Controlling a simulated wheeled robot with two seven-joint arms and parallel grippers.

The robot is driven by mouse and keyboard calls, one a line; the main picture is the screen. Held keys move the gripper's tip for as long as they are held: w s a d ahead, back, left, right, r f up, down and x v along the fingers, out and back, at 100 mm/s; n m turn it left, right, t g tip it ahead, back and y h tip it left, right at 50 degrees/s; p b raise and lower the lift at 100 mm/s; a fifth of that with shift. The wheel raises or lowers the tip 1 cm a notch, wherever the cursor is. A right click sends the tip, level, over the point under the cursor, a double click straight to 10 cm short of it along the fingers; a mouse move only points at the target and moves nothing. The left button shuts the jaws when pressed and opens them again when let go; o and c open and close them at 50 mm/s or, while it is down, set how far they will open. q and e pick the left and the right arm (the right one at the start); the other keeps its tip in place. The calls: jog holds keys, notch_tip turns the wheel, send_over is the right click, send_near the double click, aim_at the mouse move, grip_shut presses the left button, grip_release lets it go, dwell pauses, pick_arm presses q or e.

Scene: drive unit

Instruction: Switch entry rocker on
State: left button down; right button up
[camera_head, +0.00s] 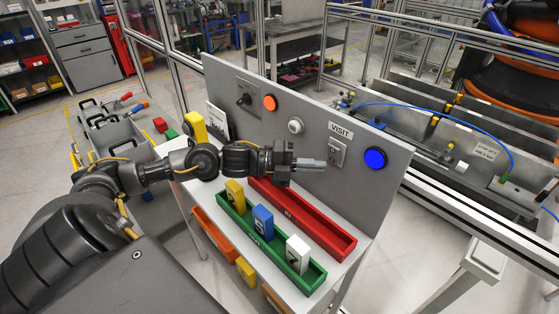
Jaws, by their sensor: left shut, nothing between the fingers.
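A rocker switch (337,152) on a light plate is set in the grey upright panel (225,78), under a label reading VISIT (340,132). Its position is too small to tell. My left gripper (322,164) is shut and empty, with its fingers pointing right. In the picture its tips lie just left of and a little below the rocker; I cannot tell whether they touch the panel. My right gripper is not in view.
The panel also bears a black rotary switch (244,99), an orange button (270,103), a pale knob (295,126) and a blue button (375,158). Below it stand a red tray (325,232) and a green tray (318,279) holding blocks.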

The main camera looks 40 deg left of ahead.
pick_arm(q)
jog(key=s+f+b+v, duration=0.1)
jog(key=f+b+v, duration=0.1)
jog(key=v, duration=0.9)
jog(key=shift+s+d+b, duration=0.2)
jog(key=shift+b, duration=0.4)
